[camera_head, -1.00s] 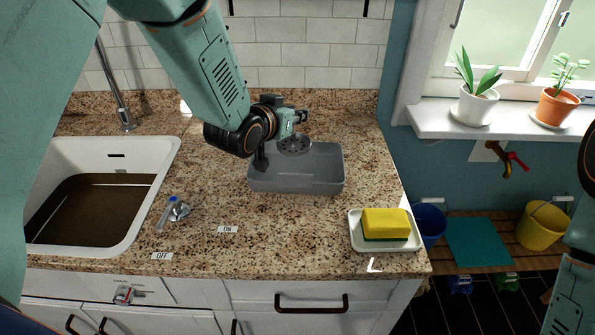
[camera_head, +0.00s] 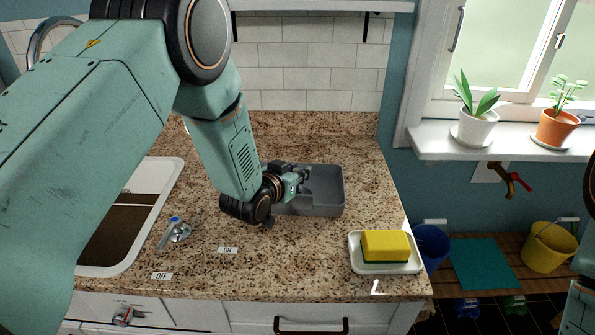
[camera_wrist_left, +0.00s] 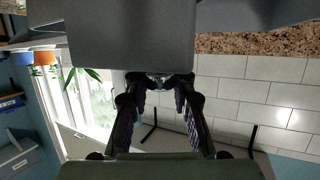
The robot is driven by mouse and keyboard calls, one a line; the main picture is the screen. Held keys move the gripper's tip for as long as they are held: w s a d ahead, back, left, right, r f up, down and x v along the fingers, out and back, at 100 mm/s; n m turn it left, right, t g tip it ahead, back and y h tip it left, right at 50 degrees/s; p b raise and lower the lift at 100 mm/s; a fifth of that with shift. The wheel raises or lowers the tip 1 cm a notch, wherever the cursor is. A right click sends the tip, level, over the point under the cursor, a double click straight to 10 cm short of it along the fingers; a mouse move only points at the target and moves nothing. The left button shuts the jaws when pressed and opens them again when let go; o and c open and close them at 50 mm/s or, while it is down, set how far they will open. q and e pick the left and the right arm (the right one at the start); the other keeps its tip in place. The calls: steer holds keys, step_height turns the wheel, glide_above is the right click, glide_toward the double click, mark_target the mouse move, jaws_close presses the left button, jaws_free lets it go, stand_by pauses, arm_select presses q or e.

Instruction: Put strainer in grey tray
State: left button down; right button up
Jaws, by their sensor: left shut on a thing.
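The grey tray (camera_head: 325,208) is a rectangular open tub on the granite counter, right of the sink. My left gripper (camera_head: 302,181) is low at the tray's left part, tilted toward its inside. It is shut on the strainer, which the gripper hides in the head view. In the left wrist view, a small metallic bit of the strainer (camera_wrist_left: 160,77) shows between the fingertips (camera_wrist_left: 158,88). The tray's grey wall (camera_wrist_left: 130,35) fills the top of that view, close to the fingertips. I cannot tell whether the strainer touches the tray. My right gripper is out of view.
A yellow sponge (camera_head: 386,245) lies on a white dish (camera_head: 386,267) at the counter's front right. The white sink (camera_head: 165,190) is at the left, with a blue-marked tap handle (camera_head: 176,230) beside it. The counter between tray and dish is clear.

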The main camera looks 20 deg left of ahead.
arm_select(q)
steer(key=shift+w+a+f, duration=0.1)
steer(key=shift+a, duration=0.35)
steer(key=shift+d+f, duration=0.15)
steer(key=shift+d, duration=0.05)
steer(key=c, duration=1.5)
jaws_free()
steer(key=shift+w+d, duration=0.1)
steer(key=shift+d, duration=0.2)
steer(key=shift+o, duration=0.6)
steer(key=shift+d, duration=0.25)
steer(key=shift+o, duration=1.3)
steer(key=shift+a, duration=0.55)
steer(key=shift+d+r, duration=0.2)
steer(key=shift+r, duration=0.05)
steer(key=shift+s+d+r, duration=0.1)
steer(key=shift+s+d, duration=0.05)
steer(key=shift+s, duration=0.2)
steer(key=v, duration=1.1)
steer(key=shift+s+a, duration=0.25)
steer(key=shift+w+d, duration=0.1)
